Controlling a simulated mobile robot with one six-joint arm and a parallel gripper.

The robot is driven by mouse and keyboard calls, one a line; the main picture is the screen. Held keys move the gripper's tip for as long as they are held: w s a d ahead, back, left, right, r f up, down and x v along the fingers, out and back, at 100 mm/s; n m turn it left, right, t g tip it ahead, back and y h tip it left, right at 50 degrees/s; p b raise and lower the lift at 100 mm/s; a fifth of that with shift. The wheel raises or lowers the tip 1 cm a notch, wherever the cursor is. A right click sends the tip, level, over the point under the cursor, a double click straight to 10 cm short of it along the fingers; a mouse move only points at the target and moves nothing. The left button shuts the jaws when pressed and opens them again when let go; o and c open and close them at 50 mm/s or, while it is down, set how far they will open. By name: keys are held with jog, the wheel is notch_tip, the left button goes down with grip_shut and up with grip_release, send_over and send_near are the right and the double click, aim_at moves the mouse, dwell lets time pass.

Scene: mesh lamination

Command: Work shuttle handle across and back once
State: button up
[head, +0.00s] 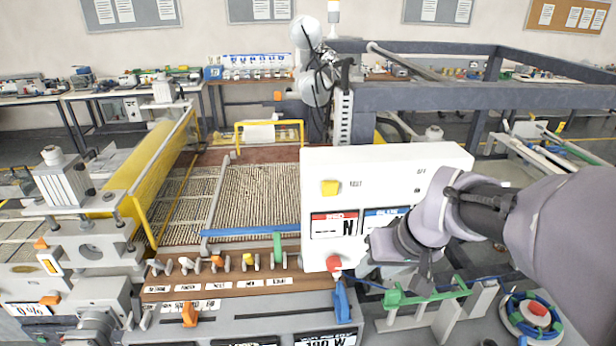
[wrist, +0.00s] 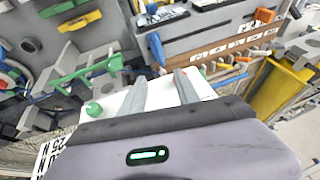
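I cannot tell for sure which handle is the shuttle handle. An upright blue handle (head: 342,302) stands at the right end of the front console and also shows in the wrist view (wrist: 157,48), beyond my fingertips. A green handle (head: 277,248) stands at the lever row, by a blue bar (head: 250,231) across the mesh bed. My gripper (head: 393,284) is in front of the white control box (head: 400,168), right of its red knob (head: 334,263). In the wrist view my gripper (wrist: 161,78) has its two fingers apart, with nothing visibly held between them.
A lever row (head: 215,265) lines the wooden console at the front. A green bracket (head: 410,297) and a round dial with a red centre (head: 537,309) lie below my arm. A yellow guard (head: 165,165) stands left of the mesh bed (head: 258,195). A grey frame (head: 440,96) rises behind the box.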

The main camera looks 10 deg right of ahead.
aim_at(344, 296)
jog(key=b+x, duration=0.4)
jog(key=x, duration=1.3)
jog(key=shift+s, duration=0.15)
grip_shut()
dwell(0.4)
